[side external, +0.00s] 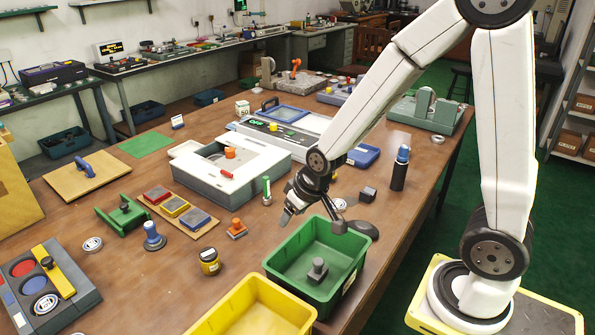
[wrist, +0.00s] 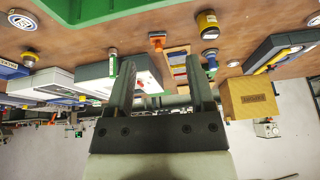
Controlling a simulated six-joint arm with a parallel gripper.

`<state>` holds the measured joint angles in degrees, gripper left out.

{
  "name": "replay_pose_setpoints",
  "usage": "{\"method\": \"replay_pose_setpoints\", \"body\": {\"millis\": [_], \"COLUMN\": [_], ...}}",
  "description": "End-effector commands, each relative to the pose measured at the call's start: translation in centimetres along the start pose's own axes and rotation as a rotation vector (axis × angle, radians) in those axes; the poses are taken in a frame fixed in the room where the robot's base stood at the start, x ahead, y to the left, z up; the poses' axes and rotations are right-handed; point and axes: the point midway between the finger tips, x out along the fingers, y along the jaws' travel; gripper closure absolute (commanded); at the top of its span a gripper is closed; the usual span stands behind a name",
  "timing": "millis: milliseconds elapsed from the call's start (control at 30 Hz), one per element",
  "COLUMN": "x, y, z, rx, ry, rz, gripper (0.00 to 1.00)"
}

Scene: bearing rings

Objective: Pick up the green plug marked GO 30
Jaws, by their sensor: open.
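A slim green plug (side external: 266,188) stands upright on the brown table, in front of the grey-white box; its marking is too small to read. What appears to be the same plug shows left of my fingers in the wrist view (wrist: 113,62). My gripper (side external: 287,216) is tilted above the table, a little right of and nearer than the plug, beside the green bin. In the wrist view my gripper (wrist: 160,65) has its two fingers well apart with nothing held between them.
A green bin (side external: 284,244) holding a grey part and a yellow bin (side external: 211,326) stand at the front. An orange plug (side external: 236,229), a yellow-black jar (side external: 209,262) and a blue plug (side external: 152,236) stand left of my gripper.

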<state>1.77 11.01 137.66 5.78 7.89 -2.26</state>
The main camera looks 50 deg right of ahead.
Motion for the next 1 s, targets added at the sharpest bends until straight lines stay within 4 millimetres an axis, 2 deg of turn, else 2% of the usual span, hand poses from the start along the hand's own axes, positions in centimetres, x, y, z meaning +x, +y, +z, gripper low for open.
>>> {"method": "replay_pose_setpoints", "body": {"millis": [200,500,733,1000], "x": [4.1,9.6,13.6,17.5], "y": [1.4,4.9,8.5,13.0], "z": [-5.7,-11.8,-14.8,-16.2], "rx": [0.083,0.191,0.265,0.336], "ry": [0.157,0.372,0.530,0.688], "rz": [0.024,0.105,0.203,0.345], "gripper": [0.31,0.31,0.31,0.31]}}
